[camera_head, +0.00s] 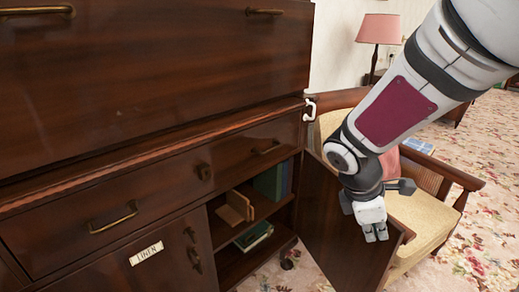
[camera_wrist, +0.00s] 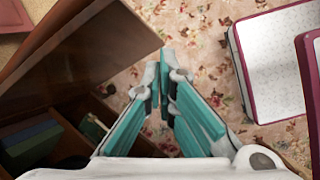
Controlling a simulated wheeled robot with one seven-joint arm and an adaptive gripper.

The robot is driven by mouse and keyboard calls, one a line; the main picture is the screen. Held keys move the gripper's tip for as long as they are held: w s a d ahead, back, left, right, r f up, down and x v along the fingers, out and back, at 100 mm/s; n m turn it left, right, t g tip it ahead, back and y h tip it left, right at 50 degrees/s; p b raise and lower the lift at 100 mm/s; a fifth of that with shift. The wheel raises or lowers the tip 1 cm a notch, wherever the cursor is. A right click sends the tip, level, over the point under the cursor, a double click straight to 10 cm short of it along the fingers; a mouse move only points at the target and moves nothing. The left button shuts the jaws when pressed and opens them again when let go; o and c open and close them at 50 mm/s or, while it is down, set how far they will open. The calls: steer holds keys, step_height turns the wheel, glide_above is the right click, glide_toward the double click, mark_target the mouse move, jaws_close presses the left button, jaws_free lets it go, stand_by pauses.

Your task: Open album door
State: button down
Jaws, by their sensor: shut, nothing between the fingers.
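A dark wood cabinet door (camera_head: 335,215) stands swung well open on the right side of the cabinet's lower part. No label shows on the face I see, so I cannot read whether it is the album door. My gripper (camera_head: 376,235) is shut and empty, in front of the door's face near its free upper edge in the head view. In the wrist view the door (camera_wrist: 95,50) is at the upper left, and my fingers (camera_wrist: 164,75) lie just right of its edge. I cannot tell whether they touch it.
The open compartment holds books (camera_head: 270,182) and a small wooden holder (camera_head: 236,207). A closed door at the left bears a "LINEN" label (camera_head: 146,253). A cream armchair (camera_head: 425,215) stands close behind the open door. Floral carpet (camera_head: 480,225) is clear at the right.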

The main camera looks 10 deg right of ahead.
steer(key=w+f+n+p, duration=0.4)
steer(key=n, duration=0.2)
steer(key=b, duration=0.5)
glide_toward(377, 244)
steer(key=shift+y, duration=0.4)
steer(key=shift+s+d+f, duration=0.2)
steer(key=shift+s+f, duration=0.2)
steer(key=shift+f, duration=0.5)
steer(key=shift+s+d+f, duration=0.25)
steer(key=shift+s+f, duration=0.1)
steer(key=shift+f, duration=0.5)
steer(key=shift+s+d+f, duration=0.2)
steer(key=shift+s+f, duration=0.2)
steer(key=shift+f, duration=0.5)
steer(key=shift+d+t, duration=0.1)
steer(key=shift+t, duration=0.2)
